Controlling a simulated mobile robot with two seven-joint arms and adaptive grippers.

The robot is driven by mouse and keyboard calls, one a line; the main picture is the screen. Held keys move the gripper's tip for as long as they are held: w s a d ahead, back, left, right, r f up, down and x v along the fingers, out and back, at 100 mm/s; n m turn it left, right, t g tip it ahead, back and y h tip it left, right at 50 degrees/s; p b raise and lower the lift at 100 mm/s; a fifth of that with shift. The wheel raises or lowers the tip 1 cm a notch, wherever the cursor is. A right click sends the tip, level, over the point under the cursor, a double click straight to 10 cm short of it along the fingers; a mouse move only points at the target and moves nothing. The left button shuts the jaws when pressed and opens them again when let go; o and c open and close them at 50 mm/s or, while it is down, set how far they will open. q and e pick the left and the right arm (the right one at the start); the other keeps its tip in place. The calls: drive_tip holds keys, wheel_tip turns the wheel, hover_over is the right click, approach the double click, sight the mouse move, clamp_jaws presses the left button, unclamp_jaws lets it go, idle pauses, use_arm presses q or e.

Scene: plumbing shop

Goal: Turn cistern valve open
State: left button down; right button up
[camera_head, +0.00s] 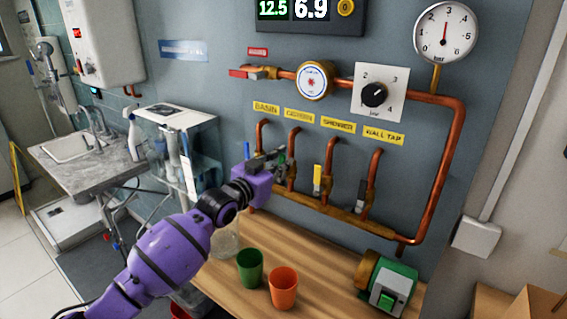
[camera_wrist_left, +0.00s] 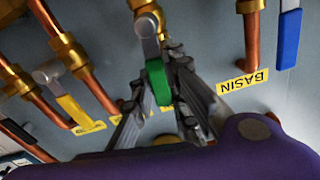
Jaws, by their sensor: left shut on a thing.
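The cistern valve sits on the copper pipe below the yellow CISTERN label (camera_head: 300,116). Its green handle (camera_wrist_left: 157,84) shows in the left wrist view between the fingers of my left gripper (camera_wrist_left: 168,100). In the head view my left gripper (camera_head: 275,160) comes in from the left at the valve and covers most of it. It is shut on the green handle. In the wrist view the grey lever neck (camera_wrist_left: 148,38) of the valve runs up from the handle to the brass body. My right gripper is in neither view.
The basin valve's blue handle (camera_wrist_left: 289,38) is on one side, the shower valve's yellow handle (camera_head: 317,180) on the other. The wall tap valve (camera_head: 363,192) is further right. Green (camera_head: 250,268) and orange (camera_head: 284,288) cups stand on the wooden bench below. A pressure gauge (camera_head: 445,32) is above.

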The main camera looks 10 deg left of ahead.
use_arm(q)
drive_tip(key=shift+a, duration=0.1)
idle(0.5)
drive_tip(key=c, duration=1.7)
unclamp_jaws()
drive_tip(key=shift+s+a, duration=0.1)
drive_tip(key=shift+s, duration=0.15)
drive_tip(key=v, duration=1.1)
drive_tip(key=shift+s, duration=0.2)
drive_tip(key=shift+a+f, duration=0.1)
